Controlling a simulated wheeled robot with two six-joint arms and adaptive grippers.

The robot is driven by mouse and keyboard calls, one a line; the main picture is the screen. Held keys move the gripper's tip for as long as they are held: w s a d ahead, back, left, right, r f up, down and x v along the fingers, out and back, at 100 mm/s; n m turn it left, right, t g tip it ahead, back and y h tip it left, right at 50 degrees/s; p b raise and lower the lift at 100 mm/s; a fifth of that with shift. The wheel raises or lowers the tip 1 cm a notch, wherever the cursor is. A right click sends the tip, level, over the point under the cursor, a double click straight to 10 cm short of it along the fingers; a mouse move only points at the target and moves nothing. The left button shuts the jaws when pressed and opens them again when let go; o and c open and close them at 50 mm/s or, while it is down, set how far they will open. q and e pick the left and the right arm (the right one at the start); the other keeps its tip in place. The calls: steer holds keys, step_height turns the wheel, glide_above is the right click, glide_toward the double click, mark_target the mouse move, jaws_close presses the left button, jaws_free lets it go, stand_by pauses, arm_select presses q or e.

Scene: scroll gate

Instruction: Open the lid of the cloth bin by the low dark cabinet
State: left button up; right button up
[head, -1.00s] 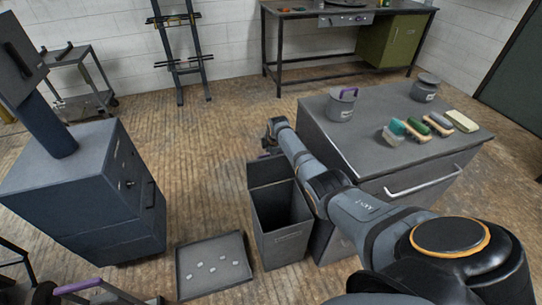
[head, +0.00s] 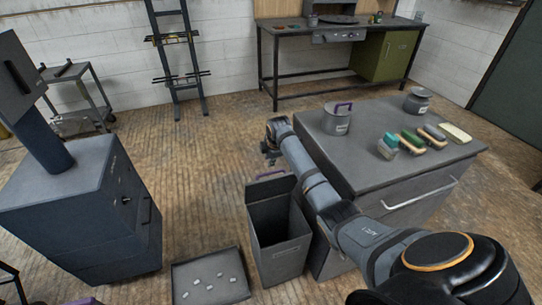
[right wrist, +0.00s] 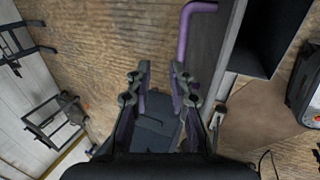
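The cloth bin (head: 282,258) is a tall dark grey box beside the left side of the low dark cabinet (head: 400,185). Its top is uncovered and its dark inside shows. The lid (head: 270,190) stands upright along the bin's far edge, with a purple handle (head: 270,174) at its top. In the right wrist view the purple handle (right wrist: 184,35) lies beyond the fingers. My right gripper (head: 269,153) is just beyond the lid, apart from the handle. Its fingers (right wrist: 158,85) are spread with nothing held. My left gripper is not in view.
A shallow tray (head: 207,296) with small pale pieces lies on the floor left of the bin. A blue-grey cabinet (head: 75,215) stands further left. A lidded pot (head: 336,122) and several brushes (head: 411,140) are on the low cabinet. Floor beyond the bin is clear.

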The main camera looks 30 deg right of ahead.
steer(key=shift+v, duration=1.7)
